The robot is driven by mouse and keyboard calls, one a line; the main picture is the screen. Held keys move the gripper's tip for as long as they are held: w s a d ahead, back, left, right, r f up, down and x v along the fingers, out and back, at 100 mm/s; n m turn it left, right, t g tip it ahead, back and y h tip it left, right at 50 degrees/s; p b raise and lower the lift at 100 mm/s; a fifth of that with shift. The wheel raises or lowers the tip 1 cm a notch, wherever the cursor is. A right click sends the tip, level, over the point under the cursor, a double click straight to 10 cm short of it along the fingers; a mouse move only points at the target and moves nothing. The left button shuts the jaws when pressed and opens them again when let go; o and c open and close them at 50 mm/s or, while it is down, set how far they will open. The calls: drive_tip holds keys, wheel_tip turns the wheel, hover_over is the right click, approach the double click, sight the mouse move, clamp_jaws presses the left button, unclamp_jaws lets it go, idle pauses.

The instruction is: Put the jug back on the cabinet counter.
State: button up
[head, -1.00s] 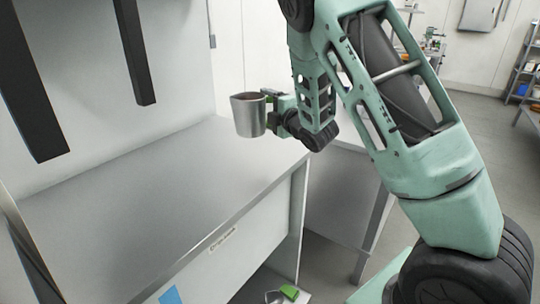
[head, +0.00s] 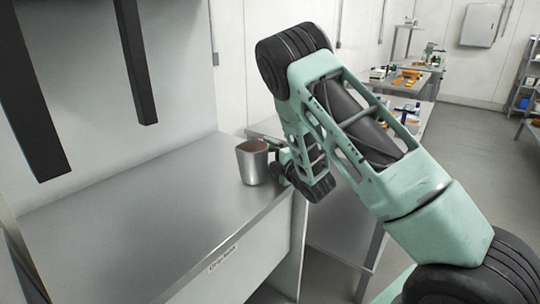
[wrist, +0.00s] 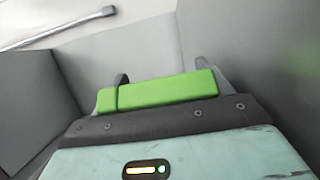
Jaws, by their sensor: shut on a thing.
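The jug (head: 252,164) is a plain metal vessel, open at the top with a brownish inside. It is upright at the far right end of the grey cabinet counter (head: 130,220), close to the front edge. Its base appears at or just above the counter top; I cannot tell whether it touches. My gripper (head: 275,160) is on the jug's right side, shut on it, with the grip itself mostly hidden by the wrist. In the wrist view, the fingertips (wrist: 161,84) show behind a green bar; I cannot clearly make out the jug there.
The rest of the counter is bare. Two dark posts (head: 138,70) hang above its left part. A wall stands behind it. Farther back, tables (head: 405,80) hold small items, and shelves (head: 525,80) stand at the right edge. Grey floor is open on the right.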

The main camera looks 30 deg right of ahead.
drive_tip(key=shift+f, duration=0.1)
drive_tip(key=o, duration=1.2)
drive_tip(key=shift+s, duration=0.2)
drive_tip(key=s+b, duration=0.2)
drive_tip(key=s, duration=0.9)
drive_tip(key=shift+s+d+b, duration=0.25)
drive_tip(key=shift+s+b, duration=0.1)
drive_tip(key=shift+b, duration=0.05)
